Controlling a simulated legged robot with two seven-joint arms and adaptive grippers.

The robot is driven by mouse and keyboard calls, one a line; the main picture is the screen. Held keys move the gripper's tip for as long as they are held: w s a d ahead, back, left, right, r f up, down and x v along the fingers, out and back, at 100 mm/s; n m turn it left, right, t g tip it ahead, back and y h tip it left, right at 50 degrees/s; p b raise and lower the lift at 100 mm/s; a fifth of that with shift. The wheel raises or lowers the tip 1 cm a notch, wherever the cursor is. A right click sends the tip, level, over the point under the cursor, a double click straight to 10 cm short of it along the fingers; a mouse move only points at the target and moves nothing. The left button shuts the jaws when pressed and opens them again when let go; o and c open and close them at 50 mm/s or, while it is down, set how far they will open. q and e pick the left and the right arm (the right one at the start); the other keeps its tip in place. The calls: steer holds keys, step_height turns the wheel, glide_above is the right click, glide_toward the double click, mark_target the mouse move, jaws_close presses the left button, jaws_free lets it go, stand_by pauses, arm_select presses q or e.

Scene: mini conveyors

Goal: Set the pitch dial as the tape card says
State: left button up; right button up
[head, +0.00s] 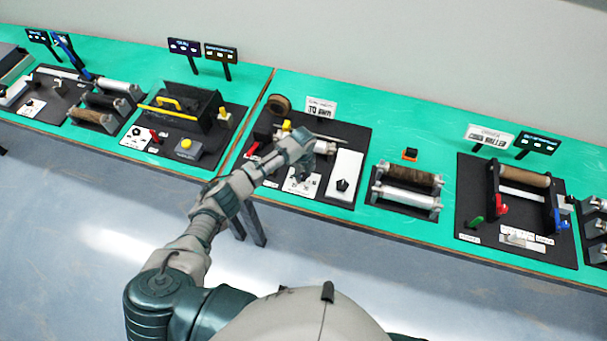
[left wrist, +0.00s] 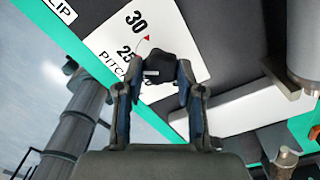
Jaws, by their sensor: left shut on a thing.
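The pitch dial's black knob (left wrist: 158,66) sits on a white scale plate marked 30, 25 and PITCH (left wrist: 105,42) in the left wrist view. A small red triangle (left wrist: 147,38) lies beside the 30. My left gripper (left wrist: 155,88) is shut on the knob, one finger on each side; the fingers hide part of the scale.
A white block with a black knob (head: 343,178) is right of the gripper. A brown tape roll (head: 279,103) lies behind left. Roller stands (head: 408,185) and a red-and-blue-handled station (head: 520,205) are further right. A black box with a yellow handle (head: 187,106) is left.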

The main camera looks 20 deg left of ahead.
mark_target(303, 175)
arm_select(q)
steer(key=m, duration=0.2)
steer(key=m+b, duration=0.1)
steer(key=m, duration=0.2)
steer(key=shift+w+a+r+m, duration=0.1)
steer(key=shift+w+r+m, duration=0.05)
steer(key=shift+m, duration=0.15)
steer(key=m+b, duration=0.1)
steer(key=m, duration=0.4)
steer(key=shift+r, duration=0.1)
steer(key=shift+m, duration=0.4)
steer(key=o, duration=1.1)
steer(key=shift+o, duration=0.3)
step_height(303, 175, up, 12)
steer(key=shift+f, duration=0.2)
